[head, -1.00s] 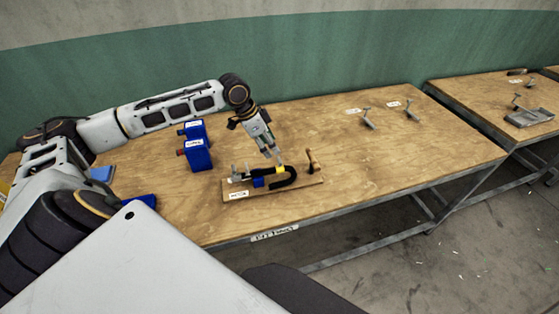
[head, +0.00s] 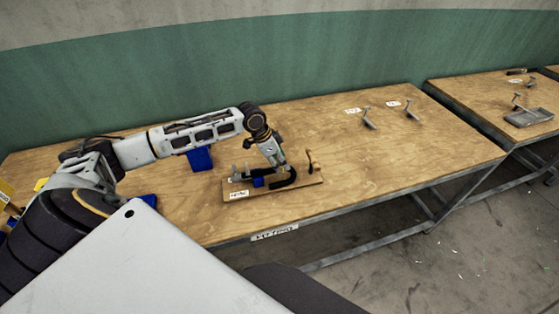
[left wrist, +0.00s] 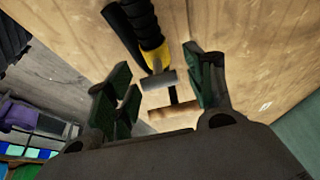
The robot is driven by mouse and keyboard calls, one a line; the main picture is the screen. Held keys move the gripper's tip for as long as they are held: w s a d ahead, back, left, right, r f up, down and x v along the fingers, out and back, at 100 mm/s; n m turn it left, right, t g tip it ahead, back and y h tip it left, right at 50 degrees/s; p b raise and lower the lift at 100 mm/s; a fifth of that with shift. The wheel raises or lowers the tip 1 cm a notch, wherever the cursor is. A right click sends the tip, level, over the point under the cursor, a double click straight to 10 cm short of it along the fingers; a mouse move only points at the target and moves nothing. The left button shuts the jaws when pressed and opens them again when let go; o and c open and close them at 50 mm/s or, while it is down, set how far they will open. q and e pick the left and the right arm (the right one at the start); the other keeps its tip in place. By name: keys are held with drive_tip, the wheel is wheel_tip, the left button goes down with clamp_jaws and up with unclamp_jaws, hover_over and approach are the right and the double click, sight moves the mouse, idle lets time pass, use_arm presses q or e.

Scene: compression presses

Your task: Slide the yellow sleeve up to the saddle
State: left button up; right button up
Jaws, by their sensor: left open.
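A wooden board (head: 228,197) on the bench carries a black curved tube (head: 290,181) and a small blue block (head: 259,182). My left gripper (head: 283,168) is down over the tube and hides the yellow sleeve in the head view. In the left wrist view the yellow sleeve (left wrist: 152,58) shows on the black tube, between the open green-padded fingers of my left gripper (left wrist: 158,72). The fingers appear apart from it on both sides. I cannot pick out the saddle for certain. My right gripper is not in view.
A wooden-handled upright (head: 311,161) stands at the board's right end, close to my left gripper. A grey clamp part (head: 239,174) stands at its left end. A blue box (head: 200,159) is behind the board, partly under my arm.

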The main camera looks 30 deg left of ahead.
use_arm(q)
drive_tip(key=shift+f, duration=0.15)
clamp_jaws()
idle(0.4)
